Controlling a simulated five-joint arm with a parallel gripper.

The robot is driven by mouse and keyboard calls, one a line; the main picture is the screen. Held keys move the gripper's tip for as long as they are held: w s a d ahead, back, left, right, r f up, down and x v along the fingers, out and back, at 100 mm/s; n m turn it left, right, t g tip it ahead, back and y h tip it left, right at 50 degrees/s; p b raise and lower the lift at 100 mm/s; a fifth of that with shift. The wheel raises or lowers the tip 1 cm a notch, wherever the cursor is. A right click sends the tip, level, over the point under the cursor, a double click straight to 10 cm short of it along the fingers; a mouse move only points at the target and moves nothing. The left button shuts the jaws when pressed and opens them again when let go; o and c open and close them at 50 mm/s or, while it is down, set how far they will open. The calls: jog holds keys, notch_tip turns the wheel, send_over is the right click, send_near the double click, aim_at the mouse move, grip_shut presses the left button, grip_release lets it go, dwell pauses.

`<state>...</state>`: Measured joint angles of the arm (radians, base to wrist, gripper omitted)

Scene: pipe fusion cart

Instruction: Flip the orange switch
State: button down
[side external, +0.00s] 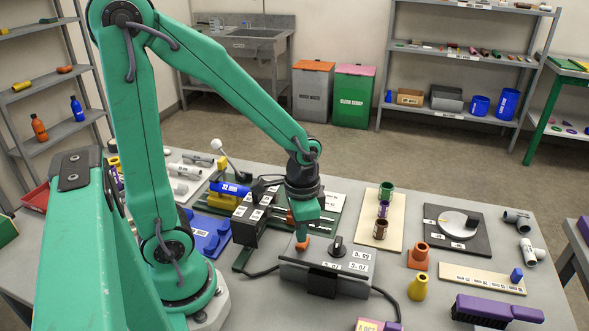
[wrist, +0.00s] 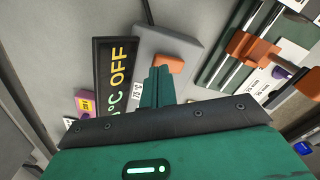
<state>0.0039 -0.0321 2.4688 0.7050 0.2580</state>
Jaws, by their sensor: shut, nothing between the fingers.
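The orange switch (side external: 302,245) sits on the left part of a sloped grey control box (side external: 358,283). In the wrist view the switch (wrist: 170,63) shows just beyond my fingertips, its lower left part hidden by them. My gripper (side external: 301,233) points down directly above the switch in the side view. In the wrist view its green fingers (wrist: 158,80) are shut with nothing between them. I cannot tell whether they touch the switch. A black display (wrist: 115,72) on the box reads "°C OFF".
A black knob (side external: 338,246) stands right of the switch on the same box. A machine with an orange part (wrist: 250,47) and rails lies close by. An orange fitting (side external: 418,256) and a yellow one (side external: 418,287) stand to the right. A black cable runs past the box.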

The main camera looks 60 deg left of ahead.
aim_at(301, 245)
jog(key=shift+f, duration=1)
dwell(1.2)
jog(key=shift+r, duration=3.55)
jog(key=shift+r, duration=0.1)
